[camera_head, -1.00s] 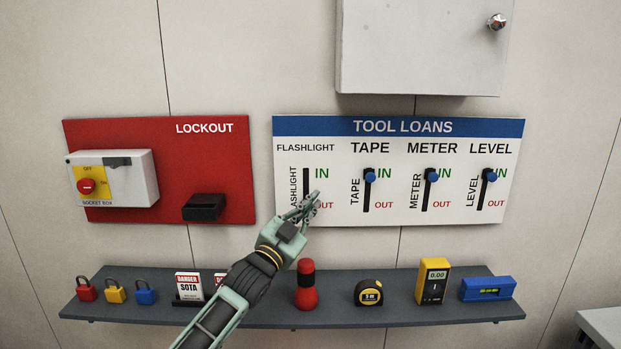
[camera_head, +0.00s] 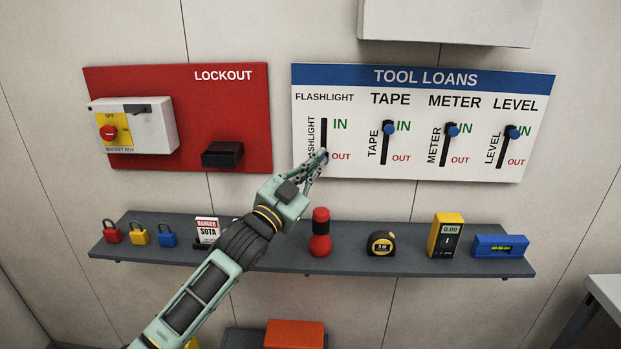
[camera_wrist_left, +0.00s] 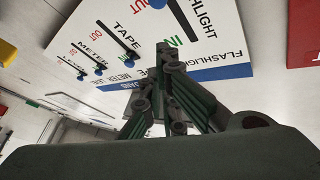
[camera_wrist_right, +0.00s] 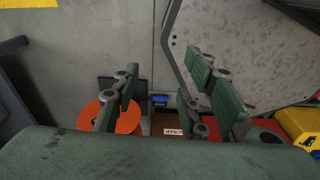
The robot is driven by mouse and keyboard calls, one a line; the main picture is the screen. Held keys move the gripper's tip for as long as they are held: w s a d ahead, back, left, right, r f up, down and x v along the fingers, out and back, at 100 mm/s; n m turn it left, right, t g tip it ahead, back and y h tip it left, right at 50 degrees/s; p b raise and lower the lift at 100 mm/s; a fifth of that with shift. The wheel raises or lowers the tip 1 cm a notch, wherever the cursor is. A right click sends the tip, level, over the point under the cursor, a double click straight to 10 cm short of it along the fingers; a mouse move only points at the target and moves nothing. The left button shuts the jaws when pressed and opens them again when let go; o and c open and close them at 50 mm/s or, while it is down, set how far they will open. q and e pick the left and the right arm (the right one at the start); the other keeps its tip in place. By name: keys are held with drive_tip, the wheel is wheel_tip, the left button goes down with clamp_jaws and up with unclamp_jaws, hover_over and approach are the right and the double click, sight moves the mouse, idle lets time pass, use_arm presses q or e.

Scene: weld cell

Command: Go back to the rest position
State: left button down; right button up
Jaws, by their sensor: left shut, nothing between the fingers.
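My left gripper (camera_head: 312,168) is shut and empty. Its fingertips are at the lower end of the FLASHLIGHT slot on the tool loans board (camera_head: 420,83), beside the OUT label. The blue flashlight knob (camera_head: 325,157) is low in its slot, partly hidden by the fingers; I cannot tell whether they touch it. The tape (camera_head: 388,129), meter (camera_head: 452,130) and level (camera_head: 513,132) knobs are up near IN. The left wrist view shows the closed fingers (camera_wrist_left: 165,65) in front of the board. My right gripper (camera_wrist_right: 163,85) is open and empty, in the right wrist view only.
A shelf (camera_head: 290,262) below the boards carries padlocks, a danger tag, a red flashlight (camera_head: 320,233), a tape measure (camera_head: 381,243), a meter (camera_head: 445,235) and a level (camera_head: 500,246). A red lockout board (camera_head: 235,110) hangs left. An orange spool (camera_wrist_right: 125,118) shows near my right gripper.

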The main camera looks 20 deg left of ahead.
use_arm(q)
drive_tip(key=s+d+f+n+g+y, duration=0.1)
drive_tip(key=s+f+g, duration=0.1)
drive_tip(key=s+f, duration=0.45)
drive_tip(key=s+d+f+n+g+y, duration=0.1)
drive_tip(key=s+f+n+g+y, duration=0.2)
drive_tip(key=f, duration=0.7)
drive_tip(key=s+d+f+g, duration=0.1)
drive_tip(key=s+f+g, duration=0.1)
drive_tip(key=s+f, duration=0.5)
drive_tip(key=s+f+n+g+y, duration=0.15)
drive_tip(key=s+f+g, duration=0.45)
drive_tip(key=s, duration=0.8)
drive_tip(key=s+f+n+g, duration=0.2)
drive_tip(key=s+f+g, duration=0.2)
drive_tip(key=s+f, duration=0.65)
drive_tip(key=s+f+g, duration=0.1)
drive_tip(key=s+f, duration=0.1)
drive_tip(key=f, duration=1)
drive_tip(key=s+f, duration=0.2)
drive_tip(key=f, duration=0.9)
drive_tip(key=s+a+f, duration=0.2)
drive_tip(key=s+f, duration=0.6)
drive_tip(key=s+a+f+g, duration=0.1)
drive_tip(key=s+f, duration=0.8)
drive_tip(key=shift+s+a+f+m+g, duration=0.2)
drive_tip(key=shift+a+m+g, duration=0.1)
drive_tip(key=shift+a+m, duration=0.1)
